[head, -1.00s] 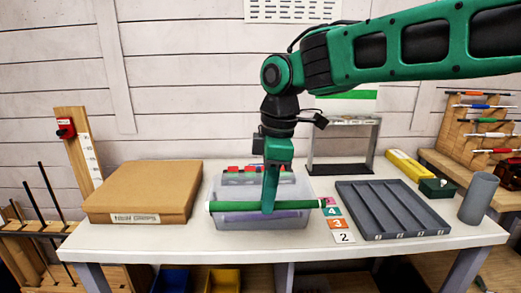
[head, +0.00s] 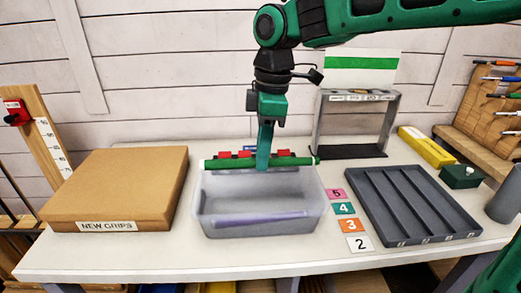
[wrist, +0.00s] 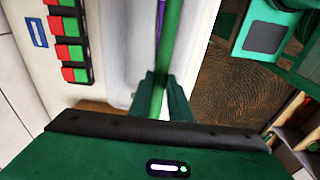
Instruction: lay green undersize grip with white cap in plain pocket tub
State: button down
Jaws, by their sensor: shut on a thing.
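My gripper (head: 263,166) is shut on the green grip (head: 228,163) near its middle and holds it level, lengthwise left to right. A pale cap (head: 203,165) shows at its left end. The grip appears in line with the back rim of a translucent tub (head: 258,228); its exact height above the tub is hard to tell. A purple grip (head: 262,217) lies inside the tub. In the wrist view the green grip (wrist: 172,45) passes between my fingers (wrist: 160,98), with a sliver of purple beside it.
Behind the tub is a rack of red and green blocks (wrist: 68,48). A cardboard box (head: 120,185) stands left. Numbered cards (head: 351,226) and a dark slotted tray (head: 410,205) lie right. A grey frame stand (head: 318,125) is behind.

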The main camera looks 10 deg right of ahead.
jog(key=shift+s+f, duration=0.1)
jog(key=shift+f, duration=5.4)
jog(key=c, duration=1.6)
grip_release()
jog(key=shift+o, duration=0.2)
jog(key=shift+r, duration=5)
